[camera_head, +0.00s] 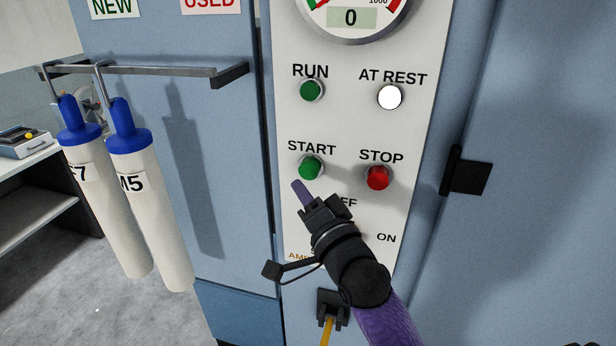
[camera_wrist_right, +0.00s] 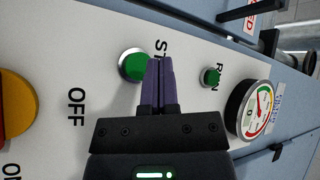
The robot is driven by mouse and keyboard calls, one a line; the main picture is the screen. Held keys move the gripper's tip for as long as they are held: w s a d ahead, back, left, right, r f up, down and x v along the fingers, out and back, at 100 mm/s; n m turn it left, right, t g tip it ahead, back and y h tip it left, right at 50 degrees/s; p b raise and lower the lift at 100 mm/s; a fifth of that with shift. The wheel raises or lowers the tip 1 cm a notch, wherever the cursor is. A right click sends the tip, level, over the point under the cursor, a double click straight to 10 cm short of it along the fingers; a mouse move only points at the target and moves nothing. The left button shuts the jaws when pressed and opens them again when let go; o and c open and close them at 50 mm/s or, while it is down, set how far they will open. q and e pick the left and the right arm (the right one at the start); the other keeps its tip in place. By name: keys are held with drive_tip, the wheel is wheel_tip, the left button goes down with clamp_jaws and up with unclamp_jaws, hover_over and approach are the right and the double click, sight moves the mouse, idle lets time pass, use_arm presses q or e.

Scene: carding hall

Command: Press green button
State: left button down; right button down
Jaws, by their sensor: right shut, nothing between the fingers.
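The green START button (camera_head: 311,167) is a round push button in a metal ring on the white control panel (camera_head: 345,130). My right gripper (camera_head: 297,186) is shut and empty, its purple fingertips just below and left of this button in the head view. In the right wrist view the shut fingertips (camera_wrist_right: 159,62) lie just right of the green START button (camera_wrist_right: 134,66). I cannot tell whether they touch the panel. A smaller green RUN light (camera_head: 311,90) sits above START; it also shows in the right wrist view (camera_wrist_right: 210,77). My left gripper is not in view.
A red STOP button (camera_head: 377,178) sits right of START, below a white AT REST light (camera_head: 390,97). My right arm hides part of an OFF/ON switch, orange in the wrist view (camera_wrist_right: 15,118). Two white cylinders with blue tops (camera_head: 160,210) hang on a rail (camera_head: 180,71) at left.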

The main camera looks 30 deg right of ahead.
sight(302, 168)
drive_tip(key=shift+w+d, duration=0.8)
drive_tip(key=shift+d, duration=0.15)
idle(1.4)
drive_tip(key=shift+w+d, duration=0.25)
drive_tip(key=shift+d, duration=0.05)
drive_tip(key=shift+w+d, duration=0.35)
drive_tip(key=shift+d, duration=0.05)
idle(0.8)
idle(0.3)
drive_tip(key=shift+s+a+p, duration=0.6)
drive_tip(key=shift+a, duration=0.15)
